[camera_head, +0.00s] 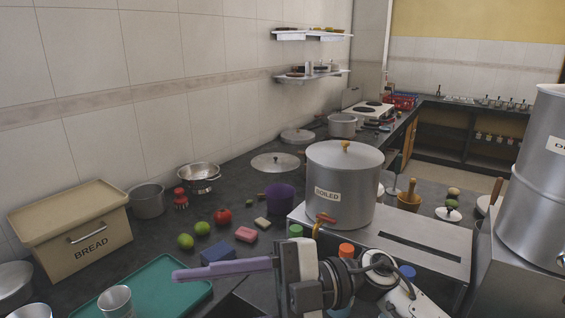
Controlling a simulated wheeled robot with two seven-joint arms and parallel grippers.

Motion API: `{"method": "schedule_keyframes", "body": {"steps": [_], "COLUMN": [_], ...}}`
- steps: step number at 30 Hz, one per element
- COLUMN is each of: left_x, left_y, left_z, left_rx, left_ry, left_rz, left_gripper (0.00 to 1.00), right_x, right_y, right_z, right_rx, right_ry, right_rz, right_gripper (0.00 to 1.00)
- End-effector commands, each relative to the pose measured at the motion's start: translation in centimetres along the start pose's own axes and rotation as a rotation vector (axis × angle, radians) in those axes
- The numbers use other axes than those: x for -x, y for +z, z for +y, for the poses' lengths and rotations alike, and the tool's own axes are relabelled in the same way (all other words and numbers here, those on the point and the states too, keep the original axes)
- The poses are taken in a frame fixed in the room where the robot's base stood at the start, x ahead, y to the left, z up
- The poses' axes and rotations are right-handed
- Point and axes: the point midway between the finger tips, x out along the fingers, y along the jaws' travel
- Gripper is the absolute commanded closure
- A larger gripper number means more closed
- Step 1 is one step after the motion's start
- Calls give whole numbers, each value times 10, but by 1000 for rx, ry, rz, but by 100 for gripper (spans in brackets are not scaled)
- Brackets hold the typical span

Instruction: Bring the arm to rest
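My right gripper (285,272) is at the bottom centre, its arm coming in from the lower right. It is seen side-on, in front of the steel stand. A long purple-grey bar (220,270) reaches left from it over the green board; I cannot tell whether it is a finger or a held thing. The gap between the fingers is hidden. My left gripper is not in view. A steel canister labelled BOILED (345,180) stands upright on the steel stand (430,235), behind my gripper, with a red-handled tap at its front.
A larger steel canister (535,190) stands at the right edge. A bread box (75,230), a green board (165,275), a steel cup (115,301), a blue block (218,252), a pink block (246,234) and fruit crowd the left counter. Coloured caps surround my arm.

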Motion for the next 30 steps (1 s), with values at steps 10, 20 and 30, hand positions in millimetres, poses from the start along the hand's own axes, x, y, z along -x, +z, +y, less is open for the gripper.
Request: {"method": "schedule_keyframes", "body": {"steps": [10, 20, 30], "left_x": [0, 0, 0], "left_y": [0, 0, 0], "left_z": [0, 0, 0], "left_rx": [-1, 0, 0], "left_ry": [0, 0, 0], "left_rz": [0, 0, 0], "left_gripper": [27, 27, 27], "right_x": [123, 241, 270], "right_y": [98, 151, 106], "right_z": [-14, -218, -407], "right_rx": [-357, -840, -1263], "right_ry": [971, 1282, 1235], "right_rz": [-362, -956, -1352], "right_gripper": [54, 54, 54]}}
